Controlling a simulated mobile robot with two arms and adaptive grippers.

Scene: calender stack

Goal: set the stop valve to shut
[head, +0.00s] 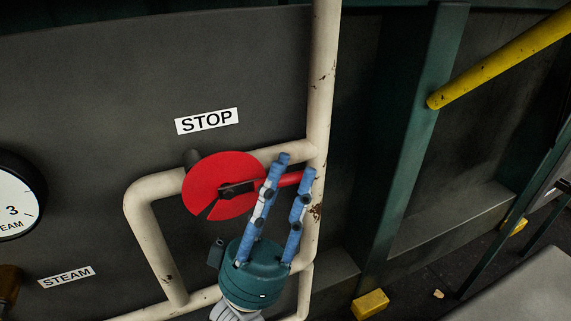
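The stop valve is a red disc (208,188) with a dark slot and a dark centre piece, set on a cream pipe under a white "STOP" label (207,121). Its red handle (290,180) points right, roughly level. My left gripper (297,165) has blue fingers on a teal body and reaches up from below. Its fingers are apart, and the end part of the handle shows in the gap between them. The left finger covers part of the handle. I cannot tell whether either finger touches it. My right gripper is not in view.
Cream pipes (147,232) run around the valve, with an upright pipe (322,75) close behind the fingers. A green post (405,150) and a yellow bar (500,60) stand at right.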

